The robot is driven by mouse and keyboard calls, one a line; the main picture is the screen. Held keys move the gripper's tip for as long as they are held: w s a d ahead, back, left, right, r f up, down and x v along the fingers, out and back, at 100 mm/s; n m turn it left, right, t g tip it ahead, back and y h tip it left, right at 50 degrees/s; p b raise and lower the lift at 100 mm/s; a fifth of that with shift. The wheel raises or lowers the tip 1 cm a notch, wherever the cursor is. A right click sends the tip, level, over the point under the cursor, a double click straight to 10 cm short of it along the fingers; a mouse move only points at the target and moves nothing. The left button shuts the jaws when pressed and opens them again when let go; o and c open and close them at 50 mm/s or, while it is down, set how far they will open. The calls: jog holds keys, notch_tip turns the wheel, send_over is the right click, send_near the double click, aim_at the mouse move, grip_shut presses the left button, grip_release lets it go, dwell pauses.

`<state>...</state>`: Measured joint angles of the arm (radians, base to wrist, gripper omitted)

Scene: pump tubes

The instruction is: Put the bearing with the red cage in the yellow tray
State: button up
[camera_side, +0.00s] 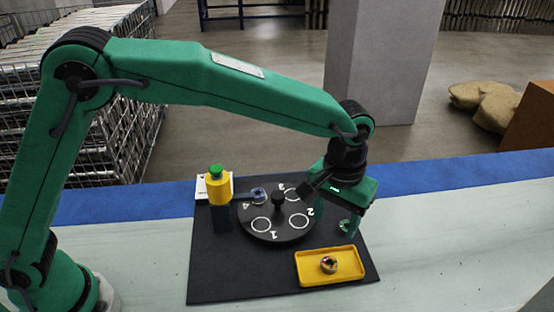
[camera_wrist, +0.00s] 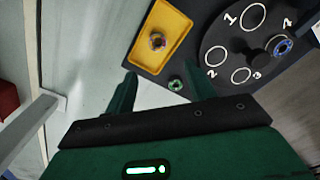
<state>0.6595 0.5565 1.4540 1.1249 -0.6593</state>
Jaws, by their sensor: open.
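The yellow tray (camera_side: 303,272) lies at the front right of the black mat and also shows in the wrist view (camera_wrist: 172,17). A metal bearing with a reddish cage (camera_side: 328,265) rests inside it, apart from my gripper; the wrist view shows it too (camera_wrist: 157,41). My gripper (camera_side: 337,224) is open and empty, pointing down behind the tray. In the wrist view, its two fingers (camera_wrist: 150,78) are spread wide. A bearing with a green cage (camera_wrist: 176,84) lies by the right finger; the side view shows it partly behind a finger.
A black round plate (camera_side: 278,222) with numbered white rings stands left of my gripper. A bearing with a blue cage (camera_side: 258,195) sits on ring 4. The pale bench right of the mat is clear.

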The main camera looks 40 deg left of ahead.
jog(key=s+a+r+t, duration=0.1)
jog(key=s+a+r, duration=0.1)
jog(key=a+r, duration=0.55)
jog(key=s+a+r+t, duration=0.1)
jog(key=s+a+r, duration=0.25)
jog(key=a, duration=0.75)
jog(key=s+a+t, duration=0.3)
jog(key=s+a, duration=1)
jog(key=shift+s+a+f+t, duration=0.25)
jog(key=shift+s+a+t, duration=0.05)
jog(key=shift+a, duration=0.05)
